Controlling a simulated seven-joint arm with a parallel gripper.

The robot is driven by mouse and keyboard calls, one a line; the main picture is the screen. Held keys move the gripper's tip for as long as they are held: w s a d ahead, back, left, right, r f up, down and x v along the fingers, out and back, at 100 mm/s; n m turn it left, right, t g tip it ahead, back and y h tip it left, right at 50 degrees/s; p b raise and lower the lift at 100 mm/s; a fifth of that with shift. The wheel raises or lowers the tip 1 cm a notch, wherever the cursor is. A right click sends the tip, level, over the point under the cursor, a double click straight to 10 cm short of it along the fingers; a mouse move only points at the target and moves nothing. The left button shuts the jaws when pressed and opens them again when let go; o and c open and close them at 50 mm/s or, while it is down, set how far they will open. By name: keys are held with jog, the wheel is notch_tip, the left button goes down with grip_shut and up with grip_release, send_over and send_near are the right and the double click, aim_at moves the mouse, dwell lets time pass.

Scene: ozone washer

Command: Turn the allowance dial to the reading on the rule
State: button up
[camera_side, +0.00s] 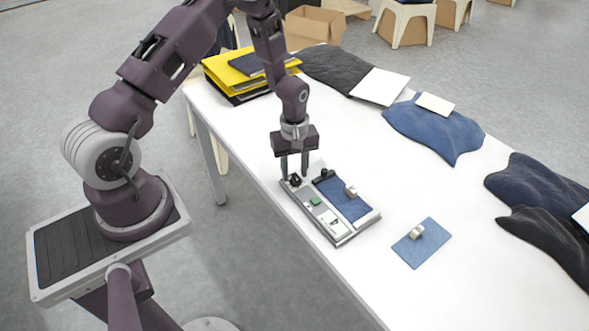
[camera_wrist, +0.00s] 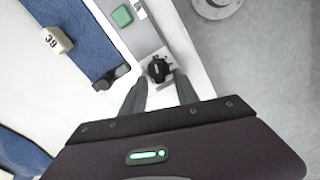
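The allowance dial looks to be the small black knob (camera_side: 295,180) at the far end of the grey panel (camera_side: 340,239); it also shows in the wrist view (camera_wrist: 158,69). No legible scale shows around it. My gripper (camera_side: 294,176) points down over the knob. In the wrist view my gripper (camera_wrist: 161,76) has its fingers apart, one either side of the knob; I cannot tell whether they touch it. I cannot make out a rule with a readable value. A pale block (camera_wrist: 56,40) on the blue cloth bears digits that look like 39, turned sideways.
A green button (camera_side: 315,201) and a pale display (camera_side: 331,222) sit along the panel. Beside it lies blue cloth (camera_side: 341,199) with a black clamp-like part (camera_side: 323,175). A separate blue swatch (camera_side: 410,252) lies to the right. Dark cloths and yellow folders (camera_side: 226,70) are farther back.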

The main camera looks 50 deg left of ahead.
grip_shut()
jog(key=shift+m, duration=0.3)
jog(key=m, duration=0.3)
jog(key=shift+w+d, duration=0.1)
jog(key=shift+w, duration=0.1)
jog(key=m, duration=0.4)
jog(key=shift+w+d, duration=0.15)
jog(key=m, duration=0.4)
jog(key=shift+w+d+m, duration=0.1)
jog(key=shift+d+m, duration=0.1)
jog(key=shift+m, duration=0.2)
jog(key=shift+d+m, duration=0.2)
jog(key=shift+m, duration=1.5)
